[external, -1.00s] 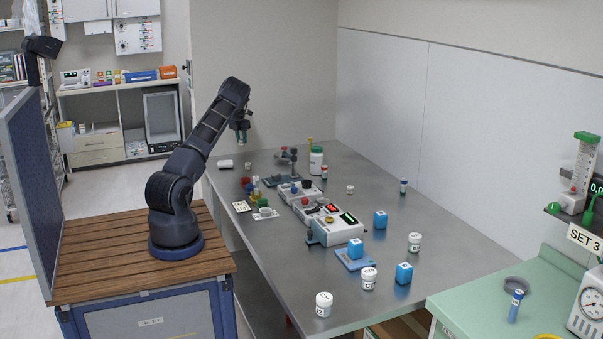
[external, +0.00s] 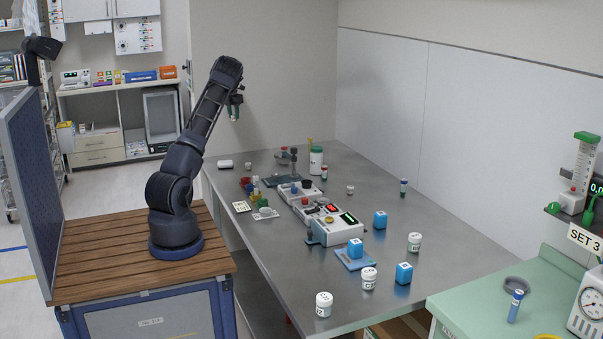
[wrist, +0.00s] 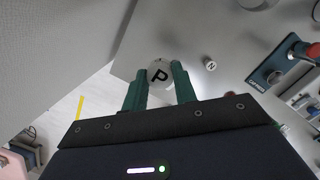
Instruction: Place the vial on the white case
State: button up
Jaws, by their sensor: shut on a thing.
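My gripper (external: 235,106) is raised high above the far left end of the steel table. In the wrist view its green fingers (wrist: 158,73) are shut on a vial whose round white top, marked P (wrist: 158,77), faces the camera. The vial's body is hidden below its top. In the external view only a small pale bit of it shows under the fingers. The white case (external: 225,164) is a small, low white block near the table's far left edge, below my gripper and apart from it. I cannot make it out in the wrist view.
A small white-capped vial marked N (wrist: 209,63) stands on the table (external: 290,290). A blue stand (external: 283,180), a white bottle with a green cap (external: 316,162) and white devices (external: 340,229) stand farther right. Bare table surrounds the white case.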

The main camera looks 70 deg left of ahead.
jog(key=r, duration=0.1)
send_over(226, 161)
jog(key=f, duration=1.3)
jog(key=d+f, duration=0.1)
jog(key=f, duration=0.5)
jog(key=shift+s+f, duration=0.3)
jog(key=shift+s, duration=0.05)
jog(key=shift+f, duration=0.15)
jog(key=o, duration=0.9)
jog(key=shift+o, duration=0.2)
notch_tip(226, 161, up, 12)
jog(key=s+d, duration=0.1)
jog(key=shift+s+d, duration=0.1)
